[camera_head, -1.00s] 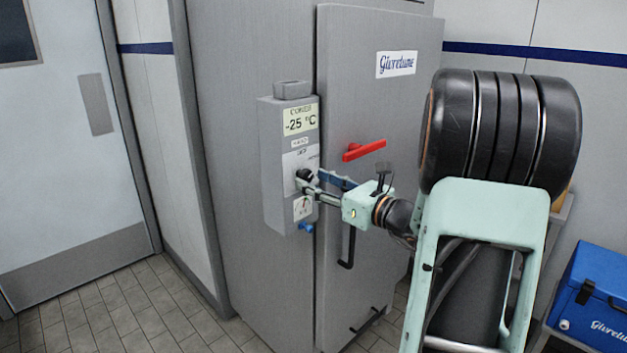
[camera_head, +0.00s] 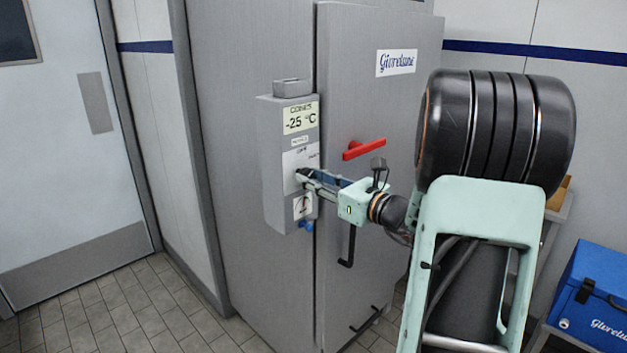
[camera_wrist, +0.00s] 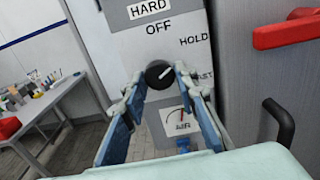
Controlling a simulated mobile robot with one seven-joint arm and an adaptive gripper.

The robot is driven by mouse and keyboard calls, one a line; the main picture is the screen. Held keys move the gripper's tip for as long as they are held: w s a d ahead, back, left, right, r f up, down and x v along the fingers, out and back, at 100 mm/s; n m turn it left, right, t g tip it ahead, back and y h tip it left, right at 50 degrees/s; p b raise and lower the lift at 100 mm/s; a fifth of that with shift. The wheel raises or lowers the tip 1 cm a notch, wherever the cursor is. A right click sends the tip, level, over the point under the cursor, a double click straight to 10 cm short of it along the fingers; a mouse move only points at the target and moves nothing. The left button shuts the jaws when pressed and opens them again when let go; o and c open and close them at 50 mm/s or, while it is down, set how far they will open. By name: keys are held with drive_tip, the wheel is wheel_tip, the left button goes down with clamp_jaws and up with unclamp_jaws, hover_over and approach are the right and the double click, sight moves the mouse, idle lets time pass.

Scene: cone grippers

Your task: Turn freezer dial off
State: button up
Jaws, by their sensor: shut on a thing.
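The dial (camera_wrist: 158,74) is a round black knob with a white pointer line, on the grey control box (camera_head: 272,150) on the freezer front. In the wrist view the pointer aims right and slightly up. The OFF label (camera_wrist: 158,27) is above the dial; the HOLD label (camera_wrist: 195,40) is up and to the right. My gripper (camera_wrist: 161,77) has its two blue-padded fingers on either side of the dial and is shut on it. In the head view the gripper (camera_head: 304,178) reaches the box from the right, and its fingers mostly hide the dial.
A red handle (camera_head: 364,149) sticks out of the freezer door (camera_head: 400,110) right of the box. A gauge (camera_wrist: 180,121) and a blue knob (camera_head: 306,226) are below the dial. A blue cooler (camera_head: 595,295) stands at lower right. Floor at left is clear.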

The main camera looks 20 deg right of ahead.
drive_tip(key=shift+f, duration=0.15)
drive_tip(key=n+b, duration=1.1)
drive_tip(key=b, duration=0.7)
drive_tip(key=shift+d+n+b, duration=0.1)
drive_tip(key=shift+n+b, duration=0.2)
drive_tip(key=shift+b, duration=0.05)
drive_tip(key=shift+r, duration=0.2)
drive_tip(key=o, duration=1.1)
drive_tip(key=shift+o, duration=0.2)
drive_tip(key=v, duration=1.2)
